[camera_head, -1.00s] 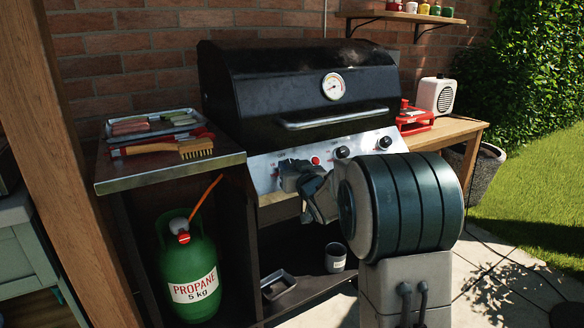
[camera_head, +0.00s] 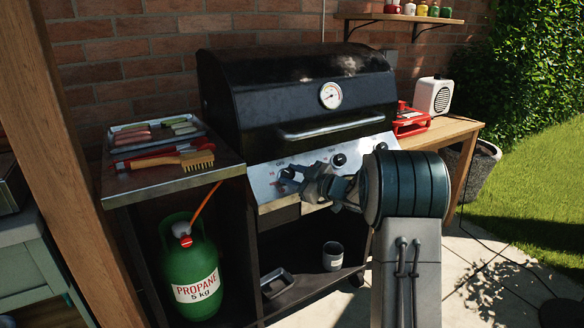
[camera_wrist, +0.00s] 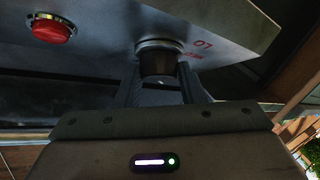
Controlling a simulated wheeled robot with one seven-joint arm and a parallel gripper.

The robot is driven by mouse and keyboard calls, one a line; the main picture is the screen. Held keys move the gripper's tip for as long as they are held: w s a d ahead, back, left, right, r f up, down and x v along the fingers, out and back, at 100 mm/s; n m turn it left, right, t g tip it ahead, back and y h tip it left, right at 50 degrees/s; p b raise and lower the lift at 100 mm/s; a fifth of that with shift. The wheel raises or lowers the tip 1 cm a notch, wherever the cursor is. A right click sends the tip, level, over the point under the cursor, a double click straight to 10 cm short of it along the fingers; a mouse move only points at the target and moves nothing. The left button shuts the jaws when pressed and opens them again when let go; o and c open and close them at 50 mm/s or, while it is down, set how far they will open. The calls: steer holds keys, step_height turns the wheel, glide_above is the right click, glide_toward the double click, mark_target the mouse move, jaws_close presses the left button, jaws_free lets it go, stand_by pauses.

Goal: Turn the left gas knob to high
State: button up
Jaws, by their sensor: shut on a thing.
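The left gas knob (camera_wrist: 160,62) shows in the wrist view as a dark knob with a pale metal collar on the steel panel. My gripper (camera_wrist: 161,90) is shut on it, one finger on each side. Red lettering, including "LO", is on the panel beside the collar. In the head view my gripper (camera_head: 289,175) is at the left part of the grill's control panel (camera_head: 262,184) and mostly hides this knob. I cannot tell the knob's setting.
A red button (camera_wrist: 53,28) is beside the knob. The middle knob (camera_head: 338,160) and right knob (camera_head: 381,147) are along the panel. The grill lid (camera_head: 290,85) is shut, its handle (camera_head: 330,129) above the panel. A propane bottle (camera_head: 191,268) stands below left.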

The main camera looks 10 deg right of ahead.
steer(key=shift+w+d+r+n+g+y+p, duration=0.1)
steer(key=shift+n+g+y+p, duration=0.25)
steer(key=shift+n+g+p, duration=0.4)
steer(key=shift+d+n+g+y+p, duration=0.1)
steer(key=shift+n+g+y+p, duration=0.35)
steer(key=shift+n, duration=0.8)
steer(key=o, duration=1)
steer(key=shift+a, duration=0.1)
steer(key=p+v, duration=0.1)
steer(key=v, duration=0.6)
steer(key=p+v, duration=0.1)
steer(key=v, duration=0.6)
steer(key=shift+w+r, duration=0.1)
steer(key=shift+r, duration=0.15)
